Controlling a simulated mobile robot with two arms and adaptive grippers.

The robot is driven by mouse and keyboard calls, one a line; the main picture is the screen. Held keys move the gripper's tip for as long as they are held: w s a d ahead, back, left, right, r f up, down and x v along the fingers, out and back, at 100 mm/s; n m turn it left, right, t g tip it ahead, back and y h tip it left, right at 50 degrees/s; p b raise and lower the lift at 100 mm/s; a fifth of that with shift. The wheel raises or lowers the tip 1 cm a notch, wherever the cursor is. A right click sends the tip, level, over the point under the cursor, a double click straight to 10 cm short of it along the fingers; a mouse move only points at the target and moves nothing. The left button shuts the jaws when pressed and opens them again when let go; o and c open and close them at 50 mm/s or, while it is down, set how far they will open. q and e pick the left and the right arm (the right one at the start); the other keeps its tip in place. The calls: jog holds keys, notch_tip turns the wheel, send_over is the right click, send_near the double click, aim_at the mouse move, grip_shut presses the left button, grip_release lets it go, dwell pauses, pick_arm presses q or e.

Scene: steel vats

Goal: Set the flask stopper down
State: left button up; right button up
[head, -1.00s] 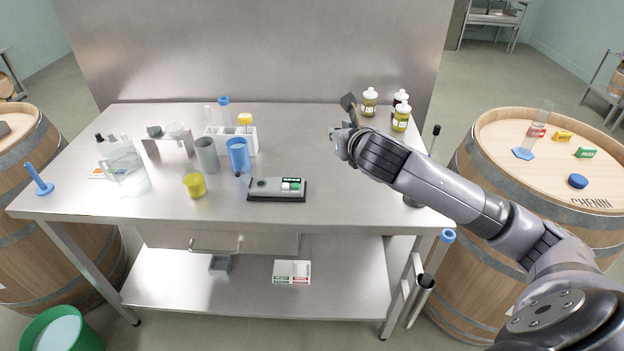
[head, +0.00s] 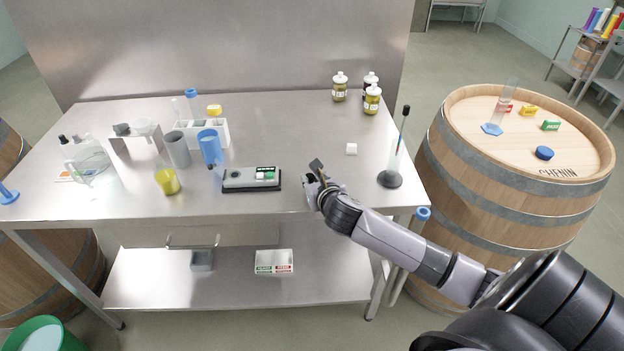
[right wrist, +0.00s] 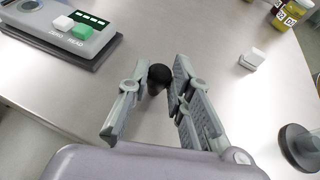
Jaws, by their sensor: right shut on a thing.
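My right gripper (head: 316,180) is over the front right part of the steel table (head: 300,130), to the right of the grey meter (head: 252,179). In the right wrist view, a small dark rounded stopper (right wrist: 159,74) sits between the two fingertips of this gripper (right wrist: 163,84), which is shut on it. I cannot tell whether the stopper touches the tabletop. In the head view the fingers hide most of it. My left gripper is not in view.
A white block (head: 351,149) and a round dark stand (head: 390,179) are right of my gripper. Several lidded jars (head: 372,100) stand at the back right. A yellow beaker (head: 167,182) and blue cup (head: 209,148) are to the left.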

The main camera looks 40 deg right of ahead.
jog(key=shift+f, duration=0.15)
jog(key=o, duration=0.4)
jog(key=shift+f, duration=0.1)
jog(key=shift+c, duration=0.2)
jog(key=o, duration=0.5)
jog(key=shift+c, duration=0.2)
